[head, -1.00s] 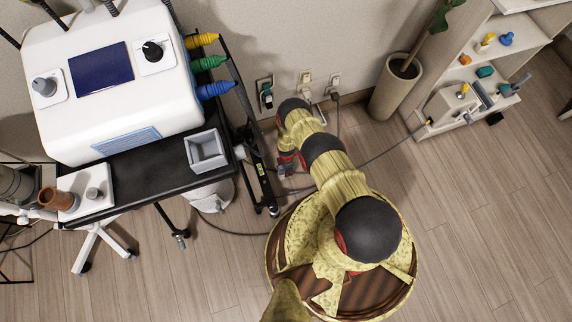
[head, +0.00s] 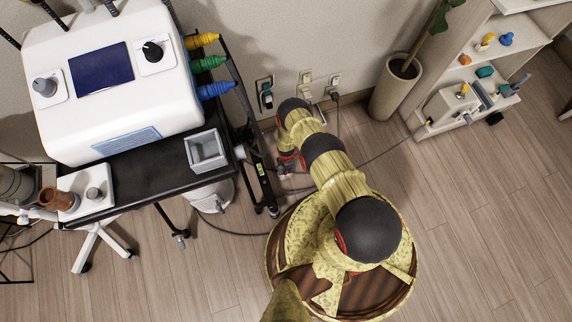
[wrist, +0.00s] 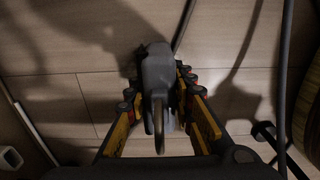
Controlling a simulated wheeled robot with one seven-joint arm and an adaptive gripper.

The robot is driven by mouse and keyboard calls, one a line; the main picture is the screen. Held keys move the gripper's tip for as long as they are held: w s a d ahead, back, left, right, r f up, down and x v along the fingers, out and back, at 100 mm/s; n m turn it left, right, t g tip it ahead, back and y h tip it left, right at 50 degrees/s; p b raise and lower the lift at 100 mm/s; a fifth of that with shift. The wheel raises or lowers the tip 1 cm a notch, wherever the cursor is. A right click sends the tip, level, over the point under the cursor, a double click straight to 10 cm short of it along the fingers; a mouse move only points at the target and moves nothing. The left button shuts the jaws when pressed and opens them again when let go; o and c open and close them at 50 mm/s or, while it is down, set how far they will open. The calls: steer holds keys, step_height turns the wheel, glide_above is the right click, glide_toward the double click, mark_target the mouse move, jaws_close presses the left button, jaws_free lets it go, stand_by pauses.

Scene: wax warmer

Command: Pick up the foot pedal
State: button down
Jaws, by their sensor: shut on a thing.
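The foot pedal (wrist: 157,75) is a dark grey body with a curved bar or loop at its near end in the wrist view. It sits between the two yellow-and-black fingers of my gripper (wrist: 158,92), which are shut on it. The floor shows behind it. Whether it touches the floor, I cannot tell. In the head view my gripper (head: 287,162) is low near the wall, right of the cart, partly hidden by my arm. The pedal cannot be made out clearly there.
A black cart (head: 130,175) carrying a white machine (head: 115,75) stands at the left. Cables lie on the floor around my gripper. Wall sockets (head: 305,82), a planter (head: 396,88) and a shelf (head: 470,75) are at the back. The floor at right is clear.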

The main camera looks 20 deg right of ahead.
stand_by(0.3)
step_height(320, 180, up, 10)
steer(key=p, duration=0.4)
steer(key=shift+p, duration=0.3)
